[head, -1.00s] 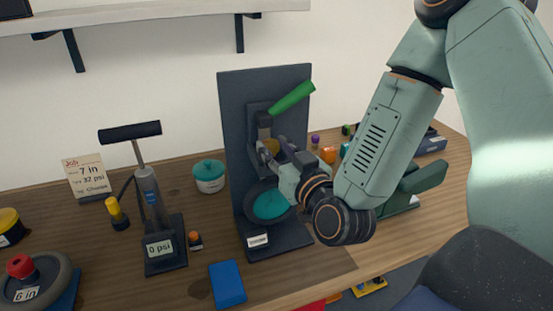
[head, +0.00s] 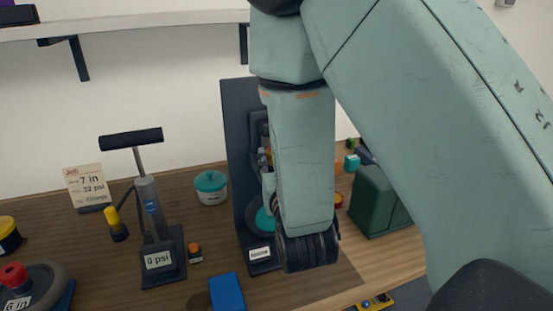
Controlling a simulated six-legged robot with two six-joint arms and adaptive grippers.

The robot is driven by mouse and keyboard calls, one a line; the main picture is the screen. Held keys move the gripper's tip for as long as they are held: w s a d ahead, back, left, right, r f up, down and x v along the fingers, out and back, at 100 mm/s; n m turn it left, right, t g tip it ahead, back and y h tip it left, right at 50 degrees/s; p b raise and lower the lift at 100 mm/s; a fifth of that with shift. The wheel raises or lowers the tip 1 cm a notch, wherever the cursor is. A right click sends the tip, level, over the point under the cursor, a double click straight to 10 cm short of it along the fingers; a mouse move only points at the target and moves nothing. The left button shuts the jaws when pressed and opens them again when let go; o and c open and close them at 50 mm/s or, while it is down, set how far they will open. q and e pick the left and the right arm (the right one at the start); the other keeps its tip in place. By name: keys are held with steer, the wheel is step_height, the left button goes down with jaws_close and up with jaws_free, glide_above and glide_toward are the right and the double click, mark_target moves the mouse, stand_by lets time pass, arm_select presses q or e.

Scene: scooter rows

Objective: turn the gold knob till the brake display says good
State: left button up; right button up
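The dark brake stand (head: 236,130) stands at the middle of the bench, mostly covered by my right arm. Its small white display (head: 260,253) at the foot bears a word too small to read surely. Part of the teal disc (head: 263,221) shows beside my arm. The gold knob is hidden, or nearly so, behind my wrist. My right gripper (head: 265,163) is at the stand's upper middle, where the knob was seen. Its fingers are mostly hidden, so I cannot tell whether they touch or hold the knob. My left gripper is out of view.
A pump with a 0 psi display (head: 158,260) stands left of the brake stand. A teal-lidded jar (head: 211,187), a job card (head: 88,186), a blue block (head: 227,292) and a wheel (head: 40,285) are around it. A green box (head: 378,203) stands at right.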

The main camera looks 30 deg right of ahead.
steer(key=shift+f, duration=0.1)
stand_by(0.5)
steer(key=o, duration=1.1)
steer(key=shift+o, duration=0.2)
steer(key=shift+d+n+t+y, duration=0.2)
steer(key=shift+n+t+y, duration=0.1)
steer(key=shift+n+y, duration=0.3)
steer(key=shift+s+n+y+p, duration=0.15)
steer(key=shift+n+y+p, duration=0.25)
steer(key=shift+y+p, duration=0.4)
